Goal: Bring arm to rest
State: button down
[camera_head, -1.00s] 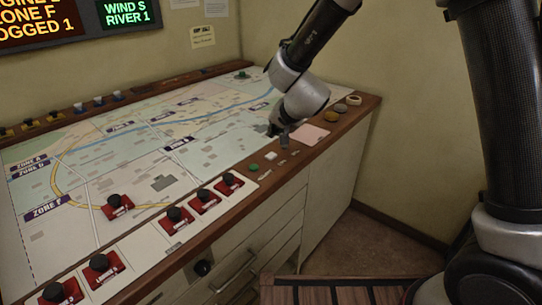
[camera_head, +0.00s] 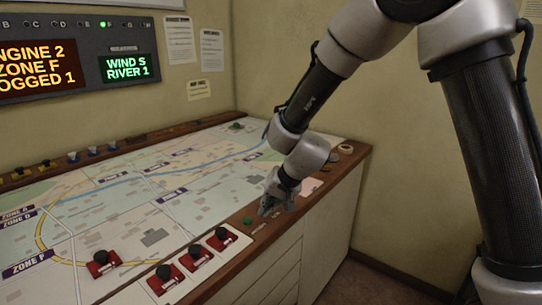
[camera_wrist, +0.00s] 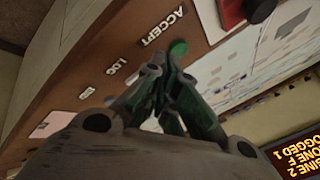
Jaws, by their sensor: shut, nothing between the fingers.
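My gripper (camera_head: 268,208) is above the right front edge of the map console (camera_head: 215,205), near the wooden rim. In the wrist view my gripper (camera_wrist: 160,75) has its fingertips together with nothing between them. A green button (camera_wrist: 179,48) marked ACCEPT lies just beyond the fingertips in the wrist view. The green button (camera_head: 247,220) also shows in the head view, left of and below the gripper. My arm bends down from the upper right.
Several red-based pieces with black knobs stand along the map's front, one red piece (camera_head: 221,238) closest to the gripper. A pink paper (camera_head: 312,187) and a tape roll (camera_head: 346,149) lie on the rim behind the gripper. Lit displays (camera_head: 129,68) hang on the wall.

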jog(key=s+d+r+h, duration=0.1)
jog(key=s+d+r, duration=0.5)
jog(key=d, duration=0.6)
jog(key=s+d+r+h, duration=0.2)
jog(key=s+d+r, duration=0.4)
jog(key=s+d, duration=0.4)
jog(key=s+d+r+h, duration=0.2)
jog(key=s+d+r, duration=0.5)
jog(key=d, duration=0.9)
jog(key=shift+s+d+n, duration=0.2)
jog(key=shift+s+n, duration=0.1)
jog(key=shift+s, duration=0.5)
jog(key=shift+r, duration=0.1)
